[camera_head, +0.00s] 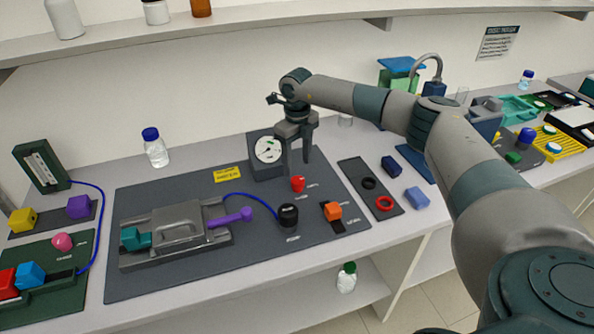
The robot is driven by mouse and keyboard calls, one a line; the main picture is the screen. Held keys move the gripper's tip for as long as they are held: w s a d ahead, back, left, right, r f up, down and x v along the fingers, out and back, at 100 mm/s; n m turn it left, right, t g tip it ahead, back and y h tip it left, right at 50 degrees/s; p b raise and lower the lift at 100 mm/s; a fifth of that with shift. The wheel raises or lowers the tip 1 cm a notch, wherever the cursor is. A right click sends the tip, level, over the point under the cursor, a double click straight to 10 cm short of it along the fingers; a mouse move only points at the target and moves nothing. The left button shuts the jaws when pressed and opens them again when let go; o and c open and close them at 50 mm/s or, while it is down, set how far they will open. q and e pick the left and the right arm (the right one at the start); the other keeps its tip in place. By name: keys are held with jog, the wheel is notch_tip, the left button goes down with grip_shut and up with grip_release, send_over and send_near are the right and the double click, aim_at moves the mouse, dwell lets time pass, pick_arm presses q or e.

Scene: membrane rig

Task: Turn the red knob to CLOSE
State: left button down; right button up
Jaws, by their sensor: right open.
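The red knob (298,184) sits on the dark rig panel (190,282), just in front of the gauge box. Small white lettering lies beside it, too small to read, so I cannot tell its setting. My right gripper (296,172) points down above and around the red knob's far side, with its two fingers apart. I cannot tell whether the fingers touch the knob. My left gripper is not in view.
A gauge box (266,153) stands close behind the gripper.

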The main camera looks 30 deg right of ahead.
aim_at(297, 179)
jog(key=shift+f+p, duration=0.9)
jog(key=shift+f, duration=2.05)
jog(key=shift+c, duration=0.6)
jog(key=c, duration=0.9)
